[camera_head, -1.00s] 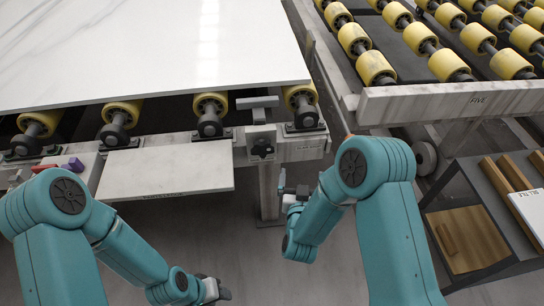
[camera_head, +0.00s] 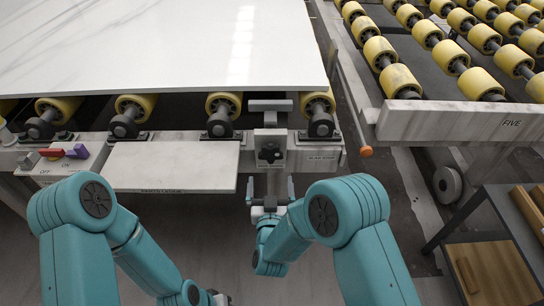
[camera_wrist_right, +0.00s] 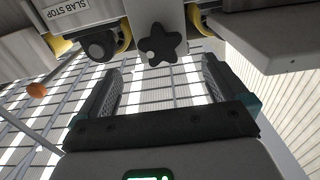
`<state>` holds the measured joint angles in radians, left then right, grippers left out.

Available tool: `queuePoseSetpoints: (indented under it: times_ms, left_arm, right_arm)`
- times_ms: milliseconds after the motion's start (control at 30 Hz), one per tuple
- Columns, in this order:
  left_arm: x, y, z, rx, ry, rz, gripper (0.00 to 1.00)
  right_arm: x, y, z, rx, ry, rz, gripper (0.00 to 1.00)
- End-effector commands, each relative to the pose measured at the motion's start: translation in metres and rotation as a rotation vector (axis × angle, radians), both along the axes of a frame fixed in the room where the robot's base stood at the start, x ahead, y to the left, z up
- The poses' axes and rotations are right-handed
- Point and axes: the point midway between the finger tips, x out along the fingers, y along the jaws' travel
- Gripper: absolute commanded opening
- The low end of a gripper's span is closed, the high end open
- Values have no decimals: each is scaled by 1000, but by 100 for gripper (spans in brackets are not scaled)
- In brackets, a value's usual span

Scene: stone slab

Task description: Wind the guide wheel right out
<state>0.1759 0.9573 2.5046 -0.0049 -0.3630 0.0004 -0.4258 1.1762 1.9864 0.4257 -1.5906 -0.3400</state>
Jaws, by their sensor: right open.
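A dark star-shaped hand knob (camera_head: 269,153) sits on the front of a pale bracket under the slab's front edge, next to a label reading SLAB STOP. It also shows in the right wrist view (camera_wrist_right: 164,45). My right gripper (camera_head: 270,187) is open and empty just below the knob, its two fingers apart and not touching it. In the right wrist view the fingers (camera_wrist_right: 160,78) stand either side of the knob's line. A grey wheel (camera_head: 447,185) shows at the right under the second roller frame. My left gripper (camera_head: 217,299) is partly cut off at the bottom edge.
A white slab (camera_head: 150,45) lies on yellow rollers. A pale shelf (camera_head: 172,167) juts out left of the knob, and a switch box (camera_head: 62,160) is further left. An orange knob (camera_head: 366,151) stands to the right. A dark cart (camera_head: 470,215) is at far right.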

Motion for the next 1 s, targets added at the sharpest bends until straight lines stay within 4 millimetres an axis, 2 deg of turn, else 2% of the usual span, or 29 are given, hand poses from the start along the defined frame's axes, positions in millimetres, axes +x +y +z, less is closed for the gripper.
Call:
queuePoseSetpoints:
  times_ms: [100, 300, 500, 667, 900, 933, 1000]
  left_arm:
    - [0, 0, -2, 0, 0, 0, 43]
    - [0, 0, -5, 0, 0, 0, 43]
    - [0, 0, -7, 0, 0, 0, 43]
    - [0, 0, -7, 0, 0, 0, 43]
    - [0, 0, -7, 0, 0, 0, 43]
    - [0, 0, -7, 0, 0, 0, 43]
    - [0, 0, -7, 0, 0, 0, 43]
  right_arm:
    - [30, -2, -1, 2, -2, -4, 100]
    - [75, -3, -1, 0, -2, -3, 100]
    - [104, -4, -1, -1, 0, -1, 100]
    - [113, -4, -1, -1, 1, 0, 100]
    - [114, -4, 0, -1, 1, 0, 100]
    - [114, -4, 0, -1, 1, 0, 97]
    - [114, -4, 0, -1, 1, 0, 74]
